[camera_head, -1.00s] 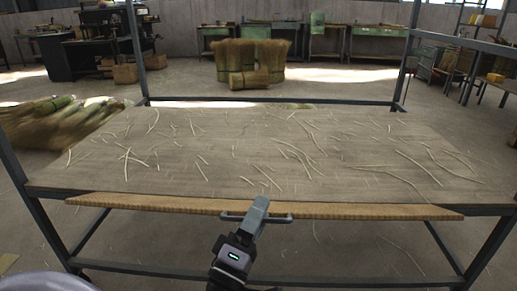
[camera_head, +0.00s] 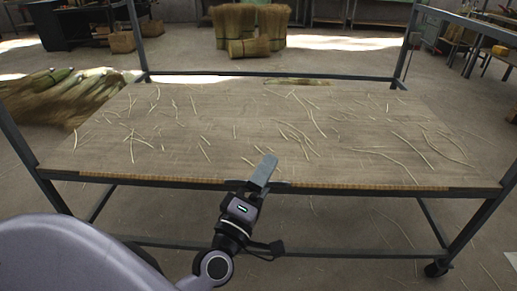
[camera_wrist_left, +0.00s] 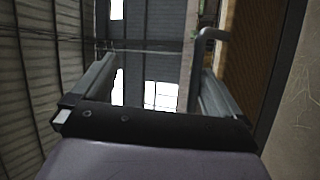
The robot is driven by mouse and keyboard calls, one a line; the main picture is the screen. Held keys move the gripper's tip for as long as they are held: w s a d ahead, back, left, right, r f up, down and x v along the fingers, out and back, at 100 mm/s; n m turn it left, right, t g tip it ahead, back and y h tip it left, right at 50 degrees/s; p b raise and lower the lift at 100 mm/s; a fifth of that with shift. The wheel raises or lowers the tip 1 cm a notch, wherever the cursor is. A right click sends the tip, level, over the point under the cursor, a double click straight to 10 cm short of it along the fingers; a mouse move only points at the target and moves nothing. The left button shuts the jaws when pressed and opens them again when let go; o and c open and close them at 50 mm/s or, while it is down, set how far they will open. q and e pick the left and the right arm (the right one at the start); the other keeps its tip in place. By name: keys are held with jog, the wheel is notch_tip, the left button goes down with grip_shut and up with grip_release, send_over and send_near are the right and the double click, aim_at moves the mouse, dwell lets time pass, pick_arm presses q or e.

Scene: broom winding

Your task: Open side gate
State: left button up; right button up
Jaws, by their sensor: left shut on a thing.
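The side gate (camera_head: 150,178) shows as a thin tan wooden strip along the near edge of the wooden cart top. Its grey bar handle (camera_head: 282,184) is mostly hidden behind my left gripper (camera_head: 262,172), which is at the middle of this edge and shut on the handle. In the left wrist view, the curved handle end (camera_wrist_left: 208,36) shows by the right finger of my left gripper (camera_wrist_left: 155,88), with the gate's brown wood (camera_wrist_left: 243,55) beyond it. I cannot tell the gate's exact angle. My right gripper is out of view.
The cart top (camera_head: 205,120) is strewn with loose straw pieces. Dark metal posts (camera_head: 407,48) stand at the cart's corners, and a caster (camera_head: 436,268) shows at lower right. Straw bundles (camera_head: 250,25) stand behind; more lie at left (camera_head: 65,100).

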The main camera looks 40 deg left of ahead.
pick_arm(q)
jog(key=shift+d+r, duration=0.1)
jog(key=shift+r, duration=0.3)
jog(key=shift+s+d, duration=0.1)
jog(key=shift+s, duration=0.05)
jog(key=shift+s+f+b, duration=0.7)
jog(key=shift+s, duration=0.25)
jog(key=shift+s+f+b, duration=0.3)
jog(key=shift+s, duration=0.25)
jog(key=shift+c, duration=0.4)
jog(key=shift+s+f, duration=0.15)
jog(key=shift+s, duration=0.2)
jog(key=c, duration=0.5)
jog(key=shift+s+f+b, duration=0.1)
jog(key=shift+s+b, duration=0.25)
jog(key=shift+s, duration=0.05)
jog(key=shift+c, duration=0.7)
jog(key=shift+s+d+f+b, duration=0.1)
jog(key=shift+s+f+b, duration=0.5)
jog(key=shift+s, duration=0.2)
jog(key=shift+s+d+f+b, duration=0.1)
jog(key=shift+s+f+b, duration=0.45)
jog(key=shift+s, duration=0.2)
